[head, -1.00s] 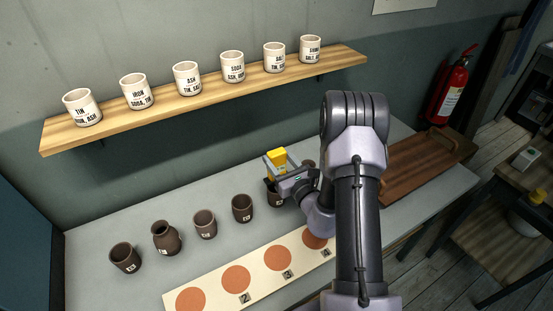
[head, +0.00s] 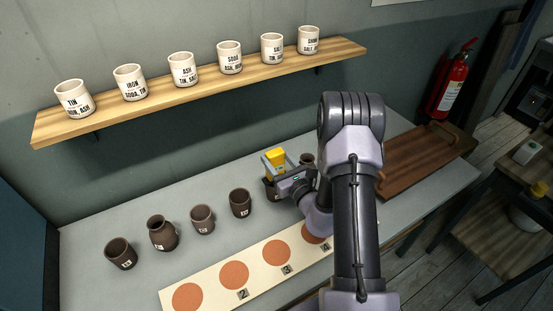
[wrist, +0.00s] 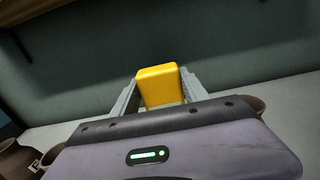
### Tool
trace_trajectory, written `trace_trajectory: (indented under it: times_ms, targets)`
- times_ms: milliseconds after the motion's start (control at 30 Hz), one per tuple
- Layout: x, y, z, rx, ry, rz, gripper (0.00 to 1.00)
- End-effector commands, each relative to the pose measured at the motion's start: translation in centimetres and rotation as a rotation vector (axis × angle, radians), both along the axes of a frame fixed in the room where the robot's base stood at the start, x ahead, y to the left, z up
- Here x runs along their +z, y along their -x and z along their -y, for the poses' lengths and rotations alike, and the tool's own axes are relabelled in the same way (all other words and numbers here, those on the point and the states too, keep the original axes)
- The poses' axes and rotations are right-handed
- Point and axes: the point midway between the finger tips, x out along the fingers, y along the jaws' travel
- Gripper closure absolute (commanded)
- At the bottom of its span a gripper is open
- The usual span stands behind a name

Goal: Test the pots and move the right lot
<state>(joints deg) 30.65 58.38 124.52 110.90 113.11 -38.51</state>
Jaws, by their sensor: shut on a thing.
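My gripper (head: 276,160) is shut on a yellow block (head: 274,155), held above the bench just over a dark brown pot (head: 271,191). The yellow block also shows between the jaws in the wrist view (wrist: 159,85). A row of dark pots with small tags stands on the bench: one at far left (head: 121,255), a necked one (head: 163,235), then two more cups (head: 202,220) (head: 240,204). Another pot (head: 307,159) is partly hidden behind my arm. In the wrist view a pot (wrist: 14,160) shows at lower left and another rim (wrist: 251,103) behind the gripper.
A pale strip (head: 213,287) with orange discs and numbers lies in front of the pots; my arm hides its right end. A wooden shelf (head: 206,96) holds several labelled white cups (head: 183,70). A wooden tray (head: 415,165) lies at right. A fire extinguisher (head: 452,90) hangs beyond.

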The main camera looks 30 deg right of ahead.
Motion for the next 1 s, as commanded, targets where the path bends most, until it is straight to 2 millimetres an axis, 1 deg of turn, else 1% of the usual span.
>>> trace_trajectory:
  times_ms: [700,1000]
  targets:
    - [-0.91,-0.01,0.01,0.0,0.0,0.001,1.0]
    - [-0.88,0.0,0.01,0.0,0.0,0.0,1.0]
